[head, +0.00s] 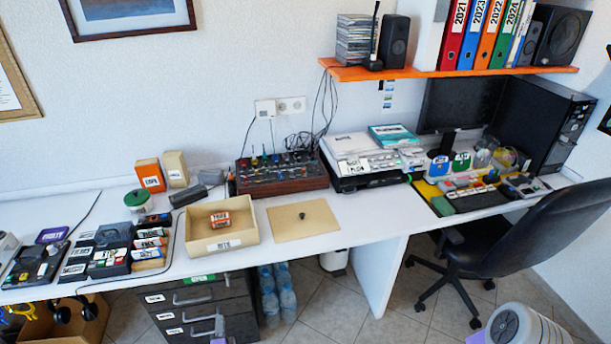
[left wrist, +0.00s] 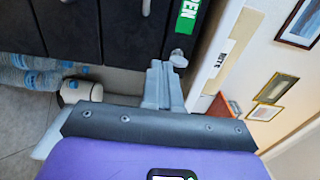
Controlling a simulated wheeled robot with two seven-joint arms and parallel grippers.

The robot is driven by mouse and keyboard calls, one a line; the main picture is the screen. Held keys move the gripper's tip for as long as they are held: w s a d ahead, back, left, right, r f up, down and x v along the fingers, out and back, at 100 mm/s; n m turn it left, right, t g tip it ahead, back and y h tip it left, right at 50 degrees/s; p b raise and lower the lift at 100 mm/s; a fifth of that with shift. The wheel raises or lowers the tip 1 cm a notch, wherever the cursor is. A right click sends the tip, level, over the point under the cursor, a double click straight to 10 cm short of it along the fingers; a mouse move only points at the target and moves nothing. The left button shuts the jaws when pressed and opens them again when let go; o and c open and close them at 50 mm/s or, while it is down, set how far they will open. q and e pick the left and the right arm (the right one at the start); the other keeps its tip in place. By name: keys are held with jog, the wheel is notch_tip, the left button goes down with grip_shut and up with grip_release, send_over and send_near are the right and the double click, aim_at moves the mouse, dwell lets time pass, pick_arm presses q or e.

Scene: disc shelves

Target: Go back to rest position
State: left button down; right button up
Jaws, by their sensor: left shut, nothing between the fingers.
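My left gripper (head: 219,325) shows only in small part at the bottom of the head view, in front of the black drawer unit (head: 238,290) under the desk. In the left wrist view its two grey fingers (left wrist: 163,88) lie together, shut, with nothing between them. They point toward the dark drawer fronts (left wrist: 100,35), close to a drawer handle knob (left wrist: 178,58). I cannot tell whether they touch it. My right gripper is in neither view.
The white desk (head: 345,225) carries a beige box (head: 213,246), a flat beige board (head: 303,220) and several devices. A black chair (head: 520,235) stands at the right. Water bottles (head: 278,290) stand beside the drawers. An orange shelf (head: 440,73) hangs above.

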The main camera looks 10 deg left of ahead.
pick_arm(q)
jog(key=d+r+m+g+h, duration=0.1)
jog(key=d+r+m+h, duration=0.2)
jog(key=d+m+h, duration=0.8)
jog(key=d+r+m+g+h, duration=0.1)
jog(key=d+r+m+h, duration=0.2)
jog(key=d+m+h, duration=0.8)
jog(key=s+d+f+m+g, duration=0.1)
jog(key=s+d+m+g, duration=1.05)
jog(key=d, duration=0.45)
jog(key=s+a+f+m+g+y, duration=0.1)
jog(key=s+f+m+g+y, duration=0.1)
jog(key=s+m+g+y, duration=0.45)
jog(key=s+a+r+m+t+y, duration=0.2)
jog(key=a+m, duration=0.4)
jog(key=m, duration=1)
jog(key=shift+s+r+t+y, duration=0.35)
jog(key=shift+r+t+y, duration=0.2)
jog(key=shift+t+y, duration=0.45)
